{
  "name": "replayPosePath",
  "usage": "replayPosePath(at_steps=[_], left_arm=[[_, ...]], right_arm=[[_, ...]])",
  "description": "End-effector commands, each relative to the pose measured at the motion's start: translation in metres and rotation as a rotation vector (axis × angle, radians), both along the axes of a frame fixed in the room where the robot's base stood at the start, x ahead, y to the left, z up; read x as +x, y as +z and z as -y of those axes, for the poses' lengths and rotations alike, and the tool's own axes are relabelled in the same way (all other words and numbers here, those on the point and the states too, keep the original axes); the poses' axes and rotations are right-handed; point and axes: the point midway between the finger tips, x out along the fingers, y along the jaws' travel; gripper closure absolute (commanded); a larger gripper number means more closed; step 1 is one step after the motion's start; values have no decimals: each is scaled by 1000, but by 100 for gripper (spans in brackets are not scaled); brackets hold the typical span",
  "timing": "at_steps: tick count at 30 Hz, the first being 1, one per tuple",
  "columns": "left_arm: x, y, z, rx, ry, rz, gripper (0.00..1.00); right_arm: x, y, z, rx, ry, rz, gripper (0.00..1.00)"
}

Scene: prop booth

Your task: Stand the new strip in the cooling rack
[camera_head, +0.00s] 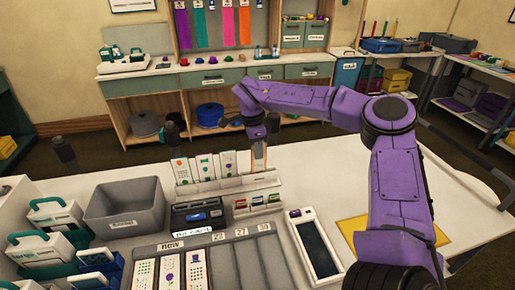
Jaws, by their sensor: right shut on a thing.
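My right gripper (258,138), at the end of the purple arm, is shut on a narrow beige strip (259,158). The strip is upright, at the right end of the white cooling rack (250,180). I cannot tell whether its lower end touches the rack. Three white printed strips (205,166) stand in the rack to the left of it. More printed strips (168,268) lie in the part of the grey tray (262,265) marked "new". My left gripper is not in view.
A grey bin (124,222) stands left of the rack. A dark card box (193,215), small coloured packs (257,200) and a dark-screened device (315,245) lie in front of it. A yellow sheet (350,232) lies partly behind my right arm. White table is clear further right.

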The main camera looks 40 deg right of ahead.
Motion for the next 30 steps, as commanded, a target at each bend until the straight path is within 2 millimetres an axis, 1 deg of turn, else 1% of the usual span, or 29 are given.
replayPosePath(at_steps=[15, 27, 28, 30], left_arm=[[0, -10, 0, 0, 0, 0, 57], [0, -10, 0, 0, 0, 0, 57], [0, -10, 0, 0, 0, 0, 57], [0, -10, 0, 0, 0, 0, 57]], right_arm=[[-1, -19, 0, 0, 0, -1, 100], [-1, -21, 0, 0, 0, 0, 100], [-1, -21, 0, 0, 0, 0, 82], [-1, -21, 0, 0, 0, 0, 62]])
